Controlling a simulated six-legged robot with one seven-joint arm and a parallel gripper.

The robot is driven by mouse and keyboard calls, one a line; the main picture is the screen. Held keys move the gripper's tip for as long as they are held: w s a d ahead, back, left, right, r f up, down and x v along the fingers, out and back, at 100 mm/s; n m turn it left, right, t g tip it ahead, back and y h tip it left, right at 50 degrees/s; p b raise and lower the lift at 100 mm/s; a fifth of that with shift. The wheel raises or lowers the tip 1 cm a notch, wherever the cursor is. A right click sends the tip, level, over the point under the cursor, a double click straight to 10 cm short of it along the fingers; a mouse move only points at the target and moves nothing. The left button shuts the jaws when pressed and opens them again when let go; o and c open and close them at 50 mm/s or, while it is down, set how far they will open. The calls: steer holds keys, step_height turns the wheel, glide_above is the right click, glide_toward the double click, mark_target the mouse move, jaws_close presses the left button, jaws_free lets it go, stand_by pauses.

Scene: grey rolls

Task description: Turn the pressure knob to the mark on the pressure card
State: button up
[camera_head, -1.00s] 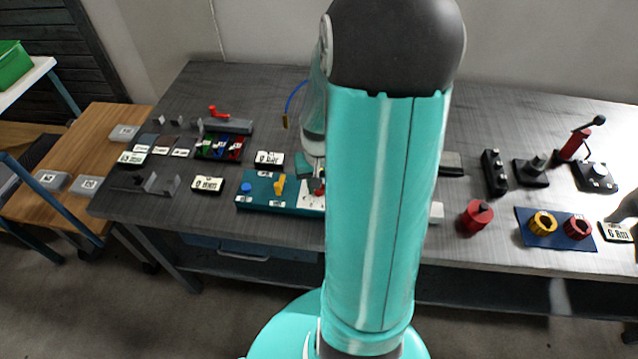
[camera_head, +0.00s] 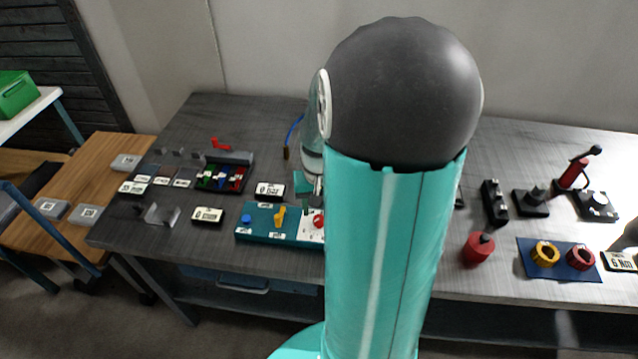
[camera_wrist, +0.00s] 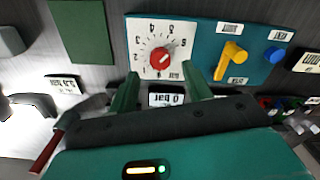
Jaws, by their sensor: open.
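The pressure knob (camera_wrist: 160,57) is a small red knob on a white dial plate (camera_wrist: 141,32) with numbers and tick marks. It sits at one end of a teal panel, and in the head view the knob (camera_head: 318,221) shows beside my arm. My gripper (camera_wrist: 160,80) is open and empty, its two green fingers apart just short of the knob, with no contact visible. A card reading what looks like "0 bar" (camera_wrist: 170,99) shows between the fingers. The knob's pointer is too small to read.
The teal panel (camera_head: 262,236) also bears a yellow lever (camera_wrist: 233,52) and a blue button (camera_wrist: 273,54). A red cylinder (camera_head: 478,249) and a blue board (camera_head: 537,270) with two rings stand to the right.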

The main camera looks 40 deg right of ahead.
mark_target(319, 218)
step_height(319, 218, up, 9)
steer(key=shift+r, duration=0.15)
stand_by(0.5)
steer(key=s+a+r+n+t, duration=0.1)
steer(key=a+r+n+t, duration=0.1)
steer(key=a, duration=0.5)
steer(key=s+a+r+n+t, duration=0.1)
steer(key=a+r, duration=0.3)
steer(key=a, duration=0.4)
steer(key=s+a+r+n+t, duration=0.2)
steer(key=a+r+n, duration=0.2)
steer(key=a, duration=0.4)
steer(key=shift+s+t, duration=0.3)
steer(key=shift+s, duration=0.1)
steer(key=shift+d+r, duration=0.1)
steer(key=shift+d, duration=0.05)
